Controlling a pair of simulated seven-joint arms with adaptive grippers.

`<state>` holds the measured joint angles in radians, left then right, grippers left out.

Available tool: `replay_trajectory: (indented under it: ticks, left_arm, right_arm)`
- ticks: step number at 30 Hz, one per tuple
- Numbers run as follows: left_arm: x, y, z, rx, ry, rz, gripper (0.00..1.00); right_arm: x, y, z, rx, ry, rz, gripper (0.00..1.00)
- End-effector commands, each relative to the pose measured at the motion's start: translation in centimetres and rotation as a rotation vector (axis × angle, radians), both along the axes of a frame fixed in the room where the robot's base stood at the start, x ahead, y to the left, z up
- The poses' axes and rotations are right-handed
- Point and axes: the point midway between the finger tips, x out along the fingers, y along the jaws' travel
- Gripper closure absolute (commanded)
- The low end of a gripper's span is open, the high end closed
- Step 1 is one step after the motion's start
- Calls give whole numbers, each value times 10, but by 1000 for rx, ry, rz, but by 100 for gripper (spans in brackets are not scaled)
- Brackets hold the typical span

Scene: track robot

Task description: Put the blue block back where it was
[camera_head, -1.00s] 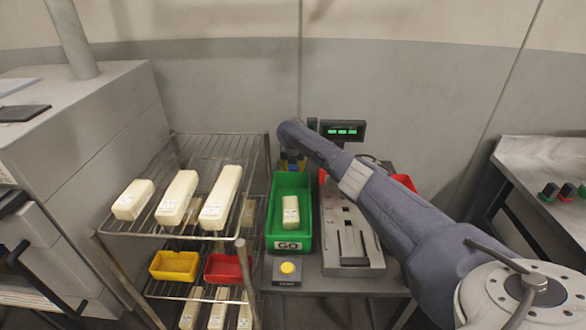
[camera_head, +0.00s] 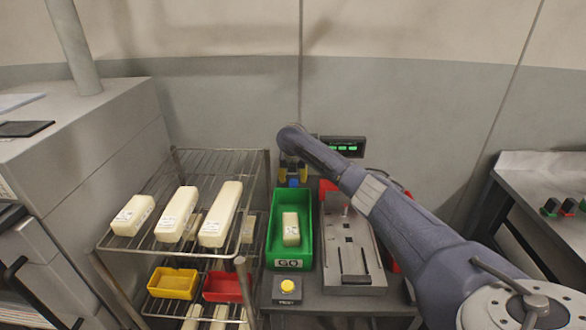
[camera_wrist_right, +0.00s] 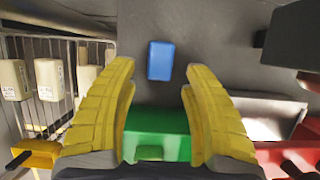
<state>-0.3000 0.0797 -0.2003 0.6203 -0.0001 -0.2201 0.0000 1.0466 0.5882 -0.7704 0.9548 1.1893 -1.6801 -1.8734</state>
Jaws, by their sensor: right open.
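The blue block (camera_head: 293,183) sits on the grey table surface just behind the green bin (camera_head: 305,249). In the right wrist view the blue block (camera_wrist_right: 160,60) lies beyond my fingertips, in line with the gap and apart from both fingers. My right gripper (camera_head: 292,174) is above the block, with its yellow fingers pointing down. In the wrist view the right gripper (camera_wrist_right: 159,75) is open and empty. My left gripper is in neither view.
The green bin holds a pale block (camera_head: 291,229). A grey fixture (camera_head: 350,250) stands right of it, a yellow button box (camera_head: 287,289) in front and a lit display (camera_head: 342,146) behind. A wire rack (camera_head: 150,251) with pale blocks and yellow and red trays stands left.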

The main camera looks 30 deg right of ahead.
Motion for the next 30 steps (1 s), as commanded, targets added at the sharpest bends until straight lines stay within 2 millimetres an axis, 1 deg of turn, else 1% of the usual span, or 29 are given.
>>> replay_trajectory:
  ticks: [3, 6, 12, 18, 30]
  left_arm:
    - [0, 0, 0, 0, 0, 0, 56]
    - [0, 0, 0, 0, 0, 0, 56]
    - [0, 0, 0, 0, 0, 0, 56]
    - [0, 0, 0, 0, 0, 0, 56]
    - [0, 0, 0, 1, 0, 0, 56]
  right_arm:
    - [-6, 4, 20, -2, -3, 2, 51]
    - [-11, 7, 34, -1, -1, 1, 51]
    - [-18, 12, 54, -1, -1, 0, 51]
    - [-21, 14, 63, -1, 0, 0, 51]
    - [-20, 14, 67, -4, -4, 0, 51]
